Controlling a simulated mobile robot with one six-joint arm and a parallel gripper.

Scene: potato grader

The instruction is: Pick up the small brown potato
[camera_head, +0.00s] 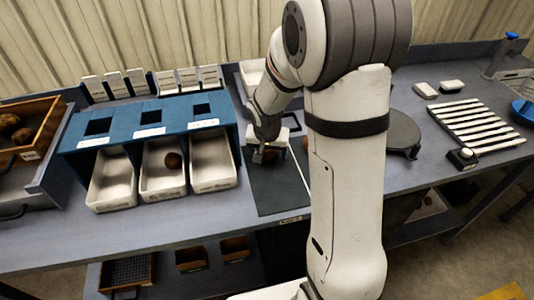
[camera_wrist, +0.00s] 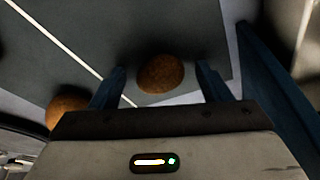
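A brown potato (camera_wrist: 160,73) lies on the dark mat (camera_head: 272,188) and shows between the two blue fingers of my gripper (camera_wrist: 162,77) in the wrist view. The fingers are apart, with a gap visible on each side of the potato. A second brown potato (camera_wrist: 66,104) lies outside the left finger, partly hidden by the gripper body. In the head view my gripper (camera_head: 262,152) is low over the mat's far part. A brown potato (camera_head: 270,154) shows there, partly hidden by the gripper. I cannot tell which potato is the small one.
Three white trays stand in a blue rack (camera_head: 150,127) left of the mat; the middle tray (camera_head: 152,190) holds a potato (camera_head: 173,161). A wooden crate (camera_head: 40,125) of potatoes is far left. A dark round plate (camera_head: 403,135) stands right. The mat's near part is clear.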

